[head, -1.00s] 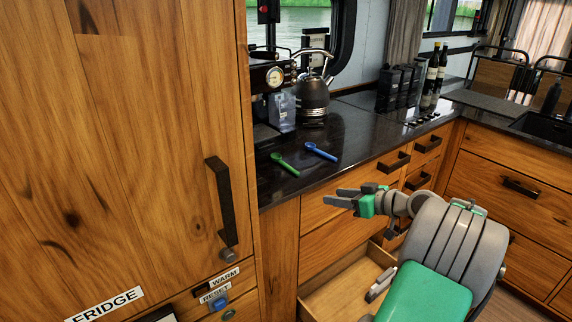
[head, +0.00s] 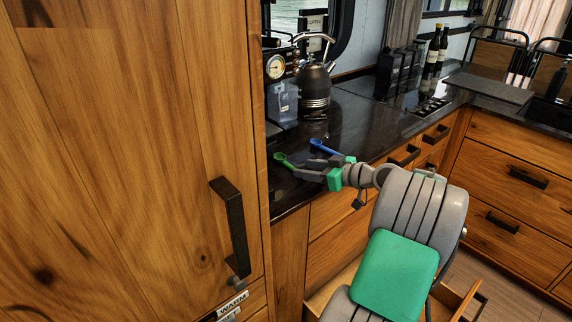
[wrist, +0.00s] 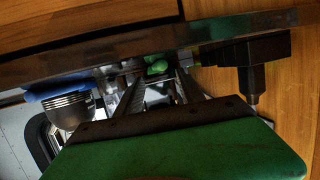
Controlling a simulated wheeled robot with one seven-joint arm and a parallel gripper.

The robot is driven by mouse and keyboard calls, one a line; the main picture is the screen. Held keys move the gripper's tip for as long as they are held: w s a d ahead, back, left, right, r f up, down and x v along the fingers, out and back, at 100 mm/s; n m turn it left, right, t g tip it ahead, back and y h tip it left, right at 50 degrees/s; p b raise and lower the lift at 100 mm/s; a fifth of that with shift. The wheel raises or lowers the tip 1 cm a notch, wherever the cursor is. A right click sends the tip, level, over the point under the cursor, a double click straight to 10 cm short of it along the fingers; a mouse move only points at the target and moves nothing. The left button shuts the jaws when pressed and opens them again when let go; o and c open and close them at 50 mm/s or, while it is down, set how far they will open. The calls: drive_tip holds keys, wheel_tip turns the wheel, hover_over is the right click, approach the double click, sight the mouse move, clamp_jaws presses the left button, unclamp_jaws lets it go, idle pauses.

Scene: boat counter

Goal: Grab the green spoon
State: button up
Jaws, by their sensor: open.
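The green spoon (head: 283,159) lies near the front edge of the dark counter, next to the fridge cabinet; part of its handle is hidden behind my gripper. My gripper (head: 302,167) is open and empty at the counter's front edge, with its fingers pointing left towards the spoon. In the wrist view, a green piece of the spoon (wrist: 157,66) shows ahead, between the two finger lines. Whether the fingers touch the spoon I cannot tell.
A blue spoon (head: 322,147) lies just behind my gripper and shows in the wrist view (wrist: 55,87). The fridge door handle (head: 232,225) juts out at left. A kettle (head: 314,90) stands farther back. The counter right of the spoons is clear.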

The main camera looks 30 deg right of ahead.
sight(291, 166)
drive_tip(key=x, duration=0.4)
drive_tip(key=shift+w+d, duration=0.1)
drive_tip(key=shift+w, duration=0.25)
clamp_jaws()
